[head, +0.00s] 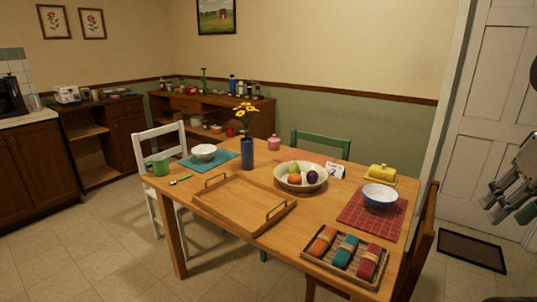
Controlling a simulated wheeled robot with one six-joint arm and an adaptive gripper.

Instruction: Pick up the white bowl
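The white bowl (203,153) sits upright on a teal placemat (190,165) at the far left of the wooden table. It looks empty. A second bowl, blue outside and pale inside (380,196), stands on a red placemat on the right. A wider cream bowl (283,183) holding fruit is in the middle. My gripper (507,208) is at the right edge of the view, beyond the table's right side and far from the white bowl. Its fingers look apart with nothing between them. Part of it is cut off by the frame.
A wooden tray (243,201) fills the table's front middle. A white chair (161,149) and a green chair (321,142) stand at the table.

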